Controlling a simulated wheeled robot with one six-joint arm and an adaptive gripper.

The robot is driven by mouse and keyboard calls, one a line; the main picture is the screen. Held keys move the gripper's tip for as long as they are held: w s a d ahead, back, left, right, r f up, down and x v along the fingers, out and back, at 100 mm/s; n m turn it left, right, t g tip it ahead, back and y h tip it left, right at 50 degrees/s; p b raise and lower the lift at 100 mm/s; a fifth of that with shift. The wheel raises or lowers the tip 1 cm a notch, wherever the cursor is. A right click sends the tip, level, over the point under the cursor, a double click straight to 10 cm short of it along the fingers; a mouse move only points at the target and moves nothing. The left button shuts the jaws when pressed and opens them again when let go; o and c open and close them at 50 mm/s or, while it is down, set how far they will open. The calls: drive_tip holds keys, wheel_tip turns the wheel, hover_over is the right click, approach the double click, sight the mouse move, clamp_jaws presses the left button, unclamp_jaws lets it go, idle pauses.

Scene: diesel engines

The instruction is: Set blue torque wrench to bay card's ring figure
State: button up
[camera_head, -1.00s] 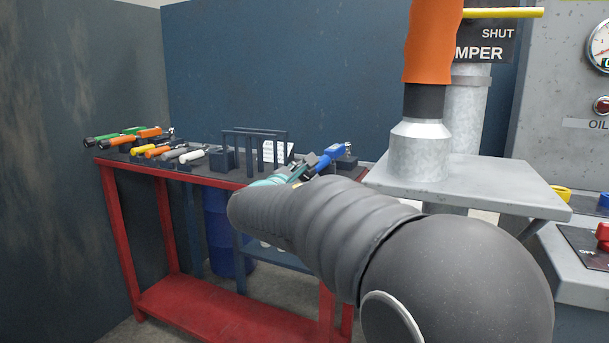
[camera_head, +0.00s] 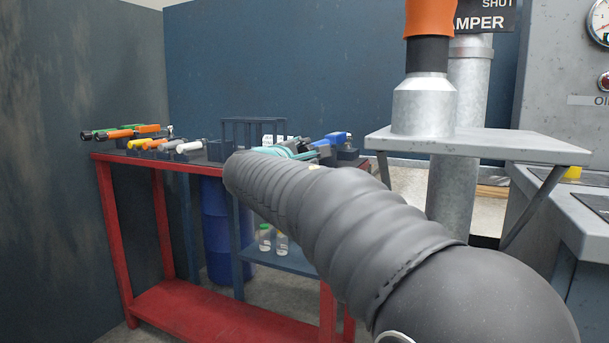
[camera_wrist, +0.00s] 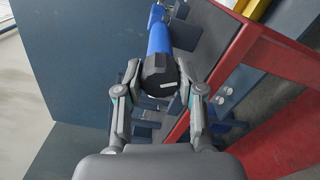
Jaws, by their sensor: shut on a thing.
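The blue torque wrench (camera_wrist: 158,38) shows in the wrist view with a blue shaft and a dark round end towards me. My gripper (camera_wrist: 165,88) is shut on that dark end, one finger on each side. In the head view the wrench (camera_head: 335,138) lies at the right end of the red bench, and my gripper (camera_head: 305,147) is beside it, mostly behind my arm. A white card (camera_head: 275,139) stands in or behind a dark rack on the bench. Its writing is too small to read. The wrench's scale cannot be made out.
The red bench (camera_head: 200,168) carries green, orange, yellow and white-handled tools (camera_head: 125,132) at its left. A dark rack (camera_head: 240,130) stands mid-bench. A grey shelf (camera_head: 480,141) with a galvanised pipe is close to the right of my arm. Bottles (camera_head: 265,238) stand on a lower blue shelf.

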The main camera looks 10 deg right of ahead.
drive_tip(key=m+b, duration=0.2)
drive_tip(key=shift+f+m+b, duration=0.2)
drive_tip(key=shift+m+b, duration=0.1)
drive_tip(key=shift+b, duration=0.05)
drive_tip(key=shift+r+m+b, duration=0.2)
drive_tip(key=shift+m+b, duration=0.2)
drive_tip(key=shift+m, duration=1.1)
drive_tip(key=o, duration=1.1)
drive_tip(key=shift+o, duration=0.2)
drive_tip(key=v, duration=1.2)
